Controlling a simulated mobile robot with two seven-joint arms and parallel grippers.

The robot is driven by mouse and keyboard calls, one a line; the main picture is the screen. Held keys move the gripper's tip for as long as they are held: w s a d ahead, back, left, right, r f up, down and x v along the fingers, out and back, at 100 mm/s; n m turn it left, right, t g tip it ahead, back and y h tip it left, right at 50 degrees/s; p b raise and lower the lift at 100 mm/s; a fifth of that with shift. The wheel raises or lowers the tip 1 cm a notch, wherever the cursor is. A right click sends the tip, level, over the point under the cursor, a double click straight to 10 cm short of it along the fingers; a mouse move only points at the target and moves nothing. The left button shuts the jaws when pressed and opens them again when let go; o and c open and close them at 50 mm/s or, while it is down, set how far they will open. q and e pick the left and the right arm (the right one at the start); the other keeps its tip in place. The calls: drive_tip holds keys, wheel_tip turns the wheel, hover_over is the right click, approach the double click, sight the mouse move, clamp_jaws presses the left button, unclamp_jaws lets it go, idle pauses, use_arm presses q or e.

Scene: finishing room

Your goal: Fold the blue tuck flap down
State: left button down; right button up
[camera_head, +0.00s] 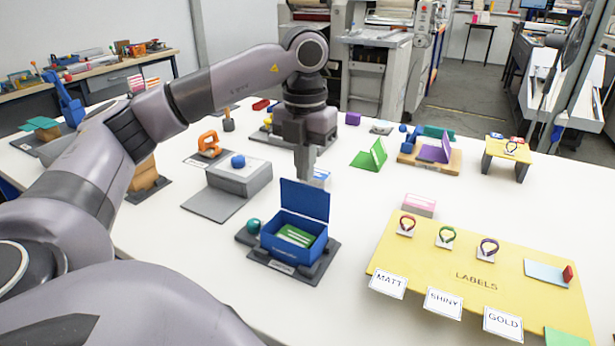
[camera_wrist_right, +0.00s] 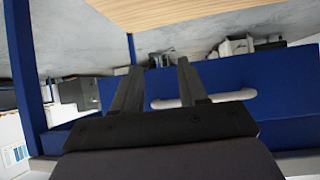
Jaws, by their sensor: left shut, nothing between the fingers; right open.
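A blue box (camera_head: 293,247) sits on a dark stand in the middle of the white table. Its blue flap (camera_head: 305,200) stands upright along the back edge. A green item with pale lines (camera_head: 296,235) lies inside the box. My left gripper (camera_head: 305,178) points down just behind the top of the flap, shut and empty; its tips are partly hidden there, and I cannot tell whether they touch the flap. My right gripper (camera_wrist_right: 160,88) shows only in the right wrist view, open, in front of a blue panel with a pale handle (camera_wrist_right: 204,98).
A teal ball (camera_head: 254,226) is beside the box on the left. A grey block (camera_head: 238,177) stands behind it to the left. A yellow labels board (camera_head: 440,262) with several small loops lies to the right. White table is clear between box and board.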

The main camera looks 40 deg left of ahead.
use_arm(q)
drive_tip(key=shift+s+d+f, duration=0.2)
drive_tip(key=shift+s, duration=0.45)
drive_tip(key=shift+b, duration=0.3)
drive_tip(key=shift+s+d+f+b, duration=0.2)
drive_tip(key=shift+s+f+b, duration=0.15)
drive_tip(key=shift+s, duration=0.3)
drive_tip(key=shift+f, duration=0.1)
idle(0.3)
idle(0.4)
wheel_tip(320, 180, up, 10)
drive_tip(key=p, duration=0.5)
drive_tip(key=shift+p, duration=0.35)
